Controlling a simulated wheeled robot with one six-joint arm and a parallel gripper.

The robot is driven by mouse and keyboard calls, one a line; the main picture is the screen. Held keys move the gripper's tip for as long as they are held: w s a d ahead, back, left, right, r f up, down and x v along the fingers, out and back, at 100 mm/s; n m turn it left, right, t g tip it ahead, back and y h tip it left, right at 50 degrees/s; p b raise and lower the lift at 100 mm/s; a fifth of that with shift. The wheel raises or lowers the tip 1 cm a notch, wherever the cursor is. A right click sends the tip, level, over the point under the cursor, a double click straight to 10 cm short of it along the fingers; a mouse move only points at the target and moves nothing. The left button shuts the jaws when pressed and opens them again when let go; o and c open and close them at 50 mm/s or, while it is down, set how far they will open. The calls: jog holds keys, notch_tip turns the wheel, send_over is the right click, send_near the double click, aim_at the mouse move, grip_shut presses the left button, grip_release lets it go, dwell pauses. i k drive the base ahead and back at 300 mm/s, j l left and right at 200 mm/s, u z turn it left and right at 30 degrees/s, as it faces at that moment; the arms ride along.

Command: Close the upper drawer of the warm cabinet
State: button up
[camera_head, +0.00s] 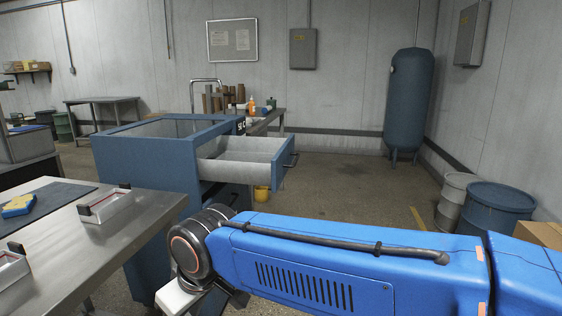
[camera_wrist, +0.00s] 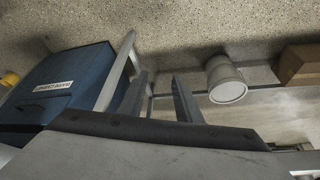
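The blue cabinet (camera_head: 150,155) stands left of centre in the head view. Its upper drawer (camera_head: 245,150), grey inside, is pulled out to the right and looks empty. A dark handle (camera_head: 291,160) is on the drawer's blue front. In the wrist view, a blue panel (camera_wrist: 75,75) with a white label lies at the left, with a pale bar (camera_wrist: 116,75) along its right side; I cannot tell which part the bar is. My gripper (camera_wrist: 160,95) is open, its two fingers apart and nothing visible between them. The left finger is close to the bar; contact is unclear.
A metal table (camera_head: 120,235) with white trays is at the left front. Blue and grey drums (camera_head: 495,208) and a cardboard box (camera_head: 540,234) stand at the right. A yellow bucket (camera_head: 262,194) is on the floor behind the drawer. The floor right of the drawer is clear.

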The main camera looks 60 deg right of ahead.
aim_at(266, 162)
jog(key=z, duration=1.65)
